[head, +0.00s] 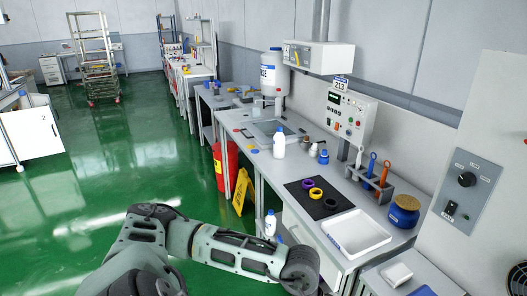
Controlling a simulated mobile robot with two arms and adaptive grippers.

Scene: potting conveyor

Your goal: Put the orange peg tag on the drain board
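An orange upright item (384,174), which looks like the orange peg tag, stands at the right end of a grey rack (357,172) on the counter. Two blue-topped items (371,164) stand beside it in the rack. A flat black board (318,200) lies on the counter in front, with a purple, a yellow and a dark ring on it; I cannot tell for sure that it is the drain board. My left arm reaches in low from the left, and its gripper is out of view. My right gripper is not in view.
A white tray (357,246) lies right of the black board. A blue jar (404,211) stands behind it, and a white bottle (279,144) stands near the sink (270,131). A yellow floor sign (242,194) and red bin (227,168) stand left of the counter. The green floor is largely clear.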

